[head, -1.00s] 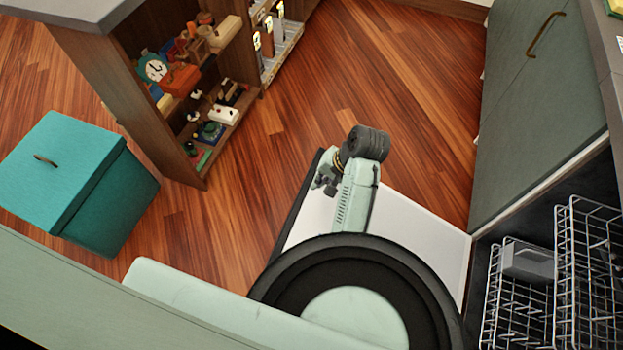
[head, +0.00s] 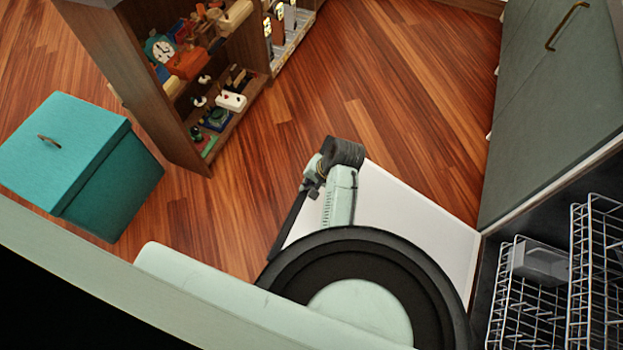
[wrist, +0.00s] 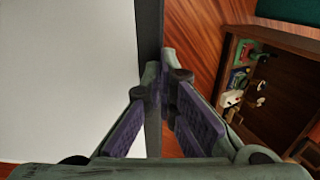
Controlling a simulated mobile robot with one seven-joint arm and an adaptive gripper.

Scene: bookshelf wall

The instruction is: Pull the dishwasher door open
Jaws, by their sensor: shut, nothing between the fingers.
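The dishwasher door (head: 415,215) is swung down, its white inner panel facing up in the head view. Its near part is hidden behind my arm. The panel (wrist: 65,80) fills the left of the wrist view, bordered by a dark outer edge (wrist: 149,35). My gripper (head: 308,188) is at that outer edge. In the wrist view my gripper (wrist: 163,72) is shut and empty, its fingertips overlapping the edge strip; I cannot tell whether they touch it. The dishwasher's wire racks (head: 530,300) show in the open cavity at the right.
A teal lidded box (head: 85,160) stands on the floor at left. A wooden shelf (head: 165,110) with toys stands behind it. A green cabinet front with a brass handle (head: 566,25) is at upper right. The wood floor (head: 400,80) beyond the door is clear.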

